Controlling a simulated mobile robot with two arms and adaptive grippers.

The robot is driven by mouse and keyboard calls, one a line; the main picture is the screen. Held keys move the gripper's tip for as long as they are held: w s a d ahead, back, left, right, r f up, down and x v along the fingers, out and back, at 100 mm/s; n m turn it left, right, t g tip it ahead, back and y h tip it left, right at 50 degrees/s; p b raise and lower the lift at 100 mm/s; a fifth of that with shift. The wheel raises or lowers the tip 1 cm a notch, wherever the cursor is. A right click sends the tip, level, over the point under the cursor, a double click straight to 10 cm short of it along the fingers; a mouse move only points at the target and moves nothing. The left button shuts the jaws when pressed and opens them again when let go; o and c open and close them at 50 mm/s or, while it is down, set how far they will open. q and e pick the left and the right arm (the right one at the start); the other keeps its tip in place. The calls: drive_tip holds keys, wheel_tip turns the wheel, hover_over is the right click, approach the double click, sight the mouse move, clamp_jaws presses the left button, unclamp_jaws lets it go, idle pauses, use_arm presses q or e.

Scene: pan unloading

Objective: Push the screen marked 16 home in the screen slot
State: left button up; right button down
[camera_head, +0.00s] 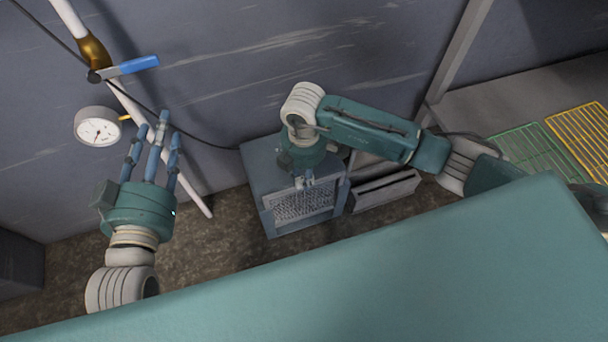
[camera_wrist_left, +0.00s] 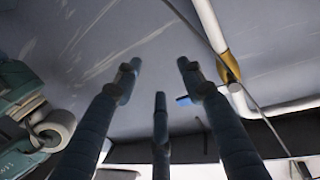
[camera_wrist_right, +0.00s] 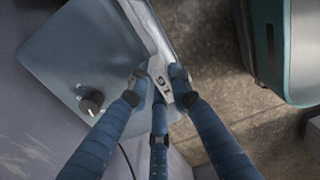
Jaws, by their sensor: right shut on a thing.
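The screen marked 16 shows its pale numbered end (camera_wrist_right: 158,72) in the right wrist view. My right gripper (camera_wrist_right: 160,82) is shut on that end, with fingers on both sides of it. In the head view my right gripper (camera_head: 304,183) is at the top front edge of a blue-grey box (camera_head: 262,172). A mesh face (camera_head: 303,205) shows in the box's front, just below the fingers. The slot itself is mostly hidden, and I cannot tell how deep the screen sits. My left gripper (camera_head: 158,135) is open and empty, away from the box, near the wall.
A gauge (camera_head: 98,127) and a pipe with a blue-handled valve (camera_head: 138,65) are on the wall at the left. A grey tray (camera_head: 385,190) is right of the box. Green (camera_head: 525,150) and yellow (camera_head: 580,128) racks lie at the far right. A knob (camera_wrist_right: 91,104) is on the box.

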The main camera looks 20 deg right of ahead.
use_arm(q)
drive_tip(key=shift+w+d+r+t+h, duration=0.15)
drive_tip(key=shift+r+t, duration=0.15)
drive_tip(key=shift+r, duration=0.4)
drive_tip(key=shift+s+d+r+t+h, duration=0.15)
drive_tip(key=shift+r+t, duration=0.15)
drive_tip(key=shift+r, duration=0.4)
use_arm(e)
drive_tip(key=shift+f, duration=0.45)
use_arm(q)
drive_tip(key=shift+r+t+b, duration=0.5)
drive_tip(key=shift+r+t, duration=0.2)
drive_tip(key=shift+r, duration=0.7)
use_arm(e)
drive_tip(key=shift+f, duration=0.4)
idle(0.4)
use_arm(q)
drive_tip(key=shift+s+d+r+t+h+b, duration=0.15)
drive_tip(key=shift+r+t, duration=0.1)
drive_tip(key=shift+r, duration=0.2)
drive_tip(key=shift+s+a+r+t+h+b, duration=0.1)
drive_tip(key=shift+r+t, duration=0.1)
drive_tip(key=shift+r, duration=0.3)
drive_tip(key=shift+s+d+r+t+h+b, duration=0.15)
drive_tip(key=shift+r+t, duration=0.1)
drive_tip(key=shift+r, duration=0.2)
use_arm(e)
drive_tip(key=shift+f, duration=0.5)
